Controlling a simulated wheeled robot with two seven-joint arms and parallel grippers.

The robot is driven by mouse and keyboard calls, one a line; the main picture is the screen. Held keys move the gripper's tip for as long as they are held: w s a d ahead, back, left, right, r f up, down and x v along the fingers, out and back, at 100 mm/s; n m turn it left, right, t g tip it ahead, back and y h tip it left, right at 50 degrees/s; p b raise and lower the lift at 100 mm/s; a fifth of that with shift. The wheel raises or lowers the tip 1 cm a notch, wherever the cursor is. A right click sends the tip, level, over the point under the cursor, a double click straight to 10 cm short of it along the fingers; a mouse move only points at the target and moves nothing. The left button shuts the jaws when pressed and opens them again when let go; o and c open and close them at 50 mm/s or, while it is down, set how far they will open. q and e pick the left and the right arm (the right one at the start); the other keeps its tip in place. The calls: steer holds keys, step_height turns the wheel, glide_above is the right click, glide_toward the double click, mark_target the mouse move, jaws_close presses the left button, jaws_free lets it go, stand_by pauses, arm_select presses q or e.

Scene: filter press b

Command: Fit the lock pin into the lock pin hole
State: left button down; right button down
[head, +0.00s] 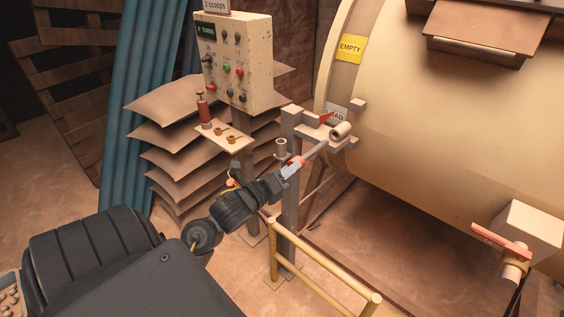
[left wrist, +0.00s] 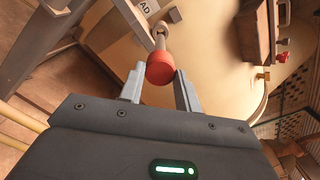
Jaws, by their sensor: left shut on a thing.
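The lock pin has a red grip end and a grey shaft (head: 314,151). My left gripper (head: 292,168) is shut on its red end, and the shaft points up and right. In the left wrist view the red end (left wrist: 160,72) sits between the fingertips of my left gripper (left wrist: 158,88). A short pale sleeve (head: 341,131), which looks like the lock pin hole, is on the bracket beside the drum. The pin's far end is close to this sleeve; I cannot tell whether it is inside. My right gripper is not in view.
The big cream drum (head: 440,130) fills the right. A grey post (head: 290,190) with a small cup (head: 281,148) stands beside my left gripper. A yellow rail (head: 325,275) runs below. A control box (head: 236,62) and stacked sacks (head: 175,140) stand behind.

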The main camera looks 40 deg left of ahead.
mark_target(304, 158)
arm_select(q)
steer(key=shift+w, duration=1.6)
steer(key=shift+r, duration=0.1)
steer(key=shift+b, duration=0.6)
